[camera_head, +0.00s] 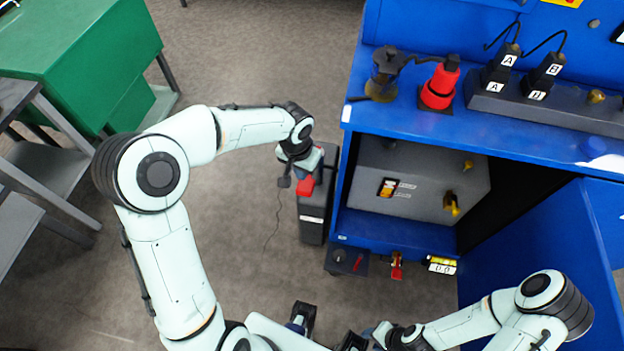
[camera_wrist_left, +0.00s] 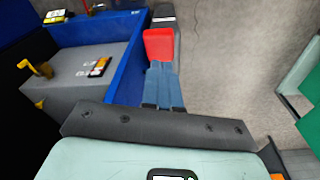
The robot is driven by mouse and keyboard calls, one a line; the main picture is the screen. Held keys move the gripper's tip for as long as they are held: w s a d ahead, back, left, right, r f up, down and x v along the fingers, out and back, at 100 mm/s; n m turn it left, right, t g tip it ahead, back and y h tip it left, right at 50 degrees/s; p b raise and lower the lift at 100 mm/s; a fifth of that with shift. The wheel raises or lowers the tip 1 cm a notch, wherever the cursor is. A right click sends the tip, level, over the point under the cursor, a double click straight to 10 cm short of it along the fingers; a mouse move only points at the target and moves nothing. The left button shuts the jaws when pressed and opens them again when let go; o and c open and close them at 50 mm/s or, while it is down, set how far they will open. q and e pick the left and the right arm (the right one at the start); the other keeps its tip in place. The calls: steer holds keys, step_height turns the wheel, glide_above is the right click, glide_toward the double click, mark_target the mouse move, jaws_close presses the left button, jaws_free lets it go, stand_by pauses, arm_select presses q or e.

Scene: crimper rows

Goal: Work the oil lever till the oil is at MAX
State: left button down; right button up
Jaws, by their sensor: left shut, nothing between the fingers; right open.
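A red block (camera_head: 305,187), which looks like a lever's end, sits on a narrow dark grey unit (camera_head: 312,228) beside the cabinet's left side. It also shows in the left wrist view (camera_wrist_left: 158,45). My left gripper (camera_head: 307,175) is shut and empty, its blue fingertips (camera_wrist_left: 160,66) right at the red block; I cannot tell whether they touch. An orange and dark window (camera_head: 388,188) with two unreadable labels and a yellow handle (camera_head: 451,205) are on a grey box (camera_head: 430,178). No oil level is readable. My right gripper (camera_head: 358,338) is low in the middle, open, partly cut off.
The blue cabinet (camera_head: 395,232) stands right of my left gripper, with its open door (camera_head: 535,235) at the right. A red bottle-like thing (camera_head: 440,85) and plugs (camera_head: 500,70) stand on top. A green cabinet (camera_head: 75,50) is far left. Floor between is clear.

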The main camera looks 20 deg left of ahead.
mark_target(304, 187)
arm_select(q)
steer(key=shift+w+r, duration=0.1)
steer(key=shift+r, duration=0.15)
steer(key=shift+f, duration=0.1)
steer(key=shift+w+f+b, duration=0.2)
steer(key=shift+f+b, duration=0.8)
steer(key=shift+f, duration=0.7)
steer(key=shift+w+f+b, duration=0.15)
steer(key=shift+f+b, duration=0.8)
steer(key=shift+f, duration=0.75)
arm_select(e)
steer(key=shift+s+f, duration=0.3)
steer(key=shift+f, duration=0.4)
steer(key=shift+s+f, duration=0.35)
steer(key=shift+f, duration=0.4)
steer(key=shift+s+f, duration=0.3)
steer(key=shift+f, duration=0.4)
arm_select(q)
step_height(304, 187, down, 4)
steer(key=b, duration=0.3)
steer(key=shift+f+b, duration=0.25)
steer(key=shift+b, duration=0.1)
arm_select(e)
steer(key=f, duration=0.1)
steer(key=s+f, duration=0.1)
steer(key=f, duration=0.1)
steer(key=shift+f, duration=0.3)
